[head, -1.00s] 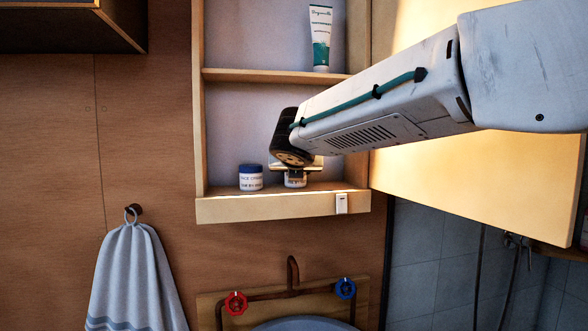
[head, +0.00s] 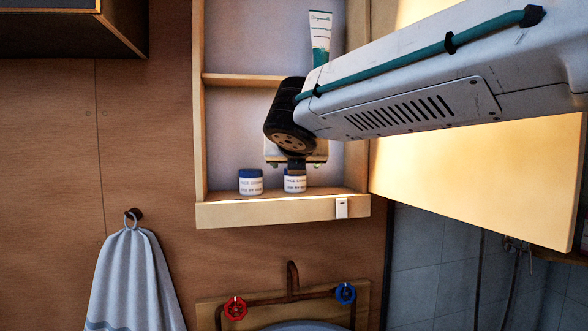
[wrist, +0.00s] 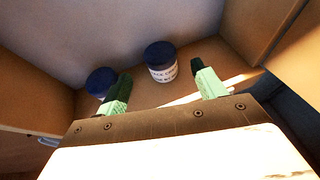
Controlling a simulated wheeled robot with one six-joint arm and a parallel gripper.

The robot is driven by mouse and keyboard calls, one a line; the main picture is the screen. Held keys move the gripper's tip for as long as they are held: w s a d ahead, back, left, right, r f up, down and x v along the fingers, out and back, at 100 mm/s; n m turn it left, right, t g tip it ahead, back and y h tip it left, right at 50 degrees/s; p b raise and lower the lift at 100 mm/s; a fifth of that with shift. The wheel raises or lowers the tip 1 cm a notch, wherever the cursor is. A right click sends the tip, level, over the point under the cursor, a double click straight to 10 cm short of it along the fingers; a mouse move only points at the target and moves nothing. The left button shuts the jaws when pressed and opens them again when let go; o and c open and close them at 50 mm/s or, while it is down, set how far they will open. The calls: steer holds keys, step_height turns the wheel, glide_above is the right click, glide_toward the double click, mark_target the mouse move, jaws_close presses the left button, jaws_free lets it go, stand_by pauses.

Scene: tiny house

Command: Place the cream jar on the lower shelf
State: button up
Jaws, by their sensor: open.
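Two white cream jars with blue lids stand upright on the lower shelf of the open cabinet. The right jar (head: 294,183) is just below my gripper (head: 293,165); the left jar (head: 250,183) is beside it, a small gap apart. In the wrist view my gripper's green-tipped fingers are spread and hold nothing. There the right jar (wrist: 161,63) shows past the fingertips, between them, and the left jar (wrist: 98,80) is partly hidden by the left finger. The lower shelf (head: 270,193) has a raised front edge.
A white and teal tube (head: 320,38) stands on the upper shelf (head: 235,79), partly hidden by my arm. The open cabinet door (head: 470,185) is at right. A sink with red (head: 235,308) and blue (head: 345,293) taps is below. A towel (head: 135,280) hangs left.

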steer(key=shift+v, duration=1.3)
